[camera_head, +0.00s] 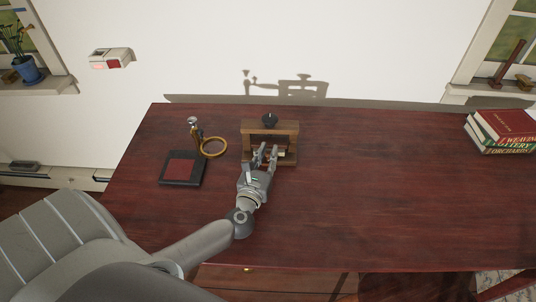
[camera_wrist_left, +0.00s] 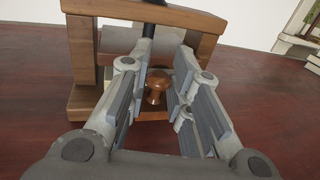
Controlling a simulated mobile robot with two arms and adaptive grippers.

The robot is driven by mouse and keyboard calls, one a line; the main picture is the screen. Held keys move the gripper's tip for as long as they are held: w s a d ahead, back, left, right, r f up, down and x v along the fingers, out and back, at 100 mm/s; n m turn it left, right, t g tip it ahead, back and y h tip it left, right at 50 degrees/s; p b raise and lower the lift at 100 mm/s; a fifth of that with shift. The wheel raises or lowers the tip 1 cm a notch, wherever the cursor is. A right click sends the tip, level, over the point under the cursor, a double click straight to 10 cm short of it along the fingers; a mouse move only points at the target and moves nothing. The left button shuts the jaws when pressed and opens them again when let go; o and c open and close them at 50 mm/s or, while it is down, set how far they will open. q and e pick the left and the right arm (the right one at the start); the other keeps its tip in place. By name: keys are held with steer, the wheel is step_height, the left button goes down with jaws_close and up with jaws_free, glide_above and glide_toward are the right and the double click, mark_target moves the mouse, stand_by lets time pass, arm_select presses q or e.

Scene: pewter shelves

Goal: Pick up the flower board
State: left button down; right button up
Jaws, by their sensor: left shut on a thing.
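A small wooden press-like frame (camera_head: 270,128) with a dark knob on top stands on the desk; it fills the upper left of the left wrist view (camera_wrist_left: 82,50). A reddish-brown wooden knob (camera_wrist_left: 156,86) on a low wooden piece at the frame's opening seems to be the flower board; the rest is hidden by the fingers and frame. My left gripper (camera_head: 266,152) is at the front of the frame, its fingers (camera_wrist_left: 167,62) on either side of the knob and shut on it. My right gripper is not in view.
A dark square block with a red top (camera_head: 181,168) and a brass ring on a stand (camera_head: 214,147) are left of the frame. Stacked books (camera_head: 504,127) lie at the desk's right end. The desk (camera_head: 390,190) between frame and books is clear.

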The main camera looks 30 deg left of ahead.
arm_select(q)
steer(key=s+d+b, duration=0.1)
steer(key=s+d, duration=0.2)
steer(key=s, duration=0.2)
steer(key=s+d+b, duration=0.1)
steer(key=s+d, duration=0.2)
steer(key=s, duration=0.2)
steer(key=s+d+b, duration=0.1)
steer(key=s+d, duration=0.2)
steer(key=s, duration=0.2)
steer(key=shift+d+r, duration=0.2)
steer(key=shift+r, duration=0.2)
steer(key=shift+d+b+v, duration=0.2)
steer(key=shift+b+v, duration=0.2)
steer(key=shift+v, duration=0.4)
steer(key=shift+d+b+v, duration=0.2)
steer(key=shift+b+v, duration=0.15)
steer(key=shift+v, duration=0.5)
steer(key=shift+s+d+b, duration=0.3)
steer(key=shift+s+d, duration=0.05)
steer(key=shift+s, duration=0.2)
steer(key=shift+s+d+b, duration=0.45)
steer(key=shift+s+d, duration=0.1)
steer(key=shift+s, duration=0.35)
steer(key=s+d, duration=0.1)
steer(key=s+d+b, duration=0.1)
steer(key=s, duration=0.2)
steer(key=shift+s+d+r+b, duration=0.15)
steer(key=shift+s+d+b, duration=0.1)
steer(key=shift+d+b, duration=0.15)
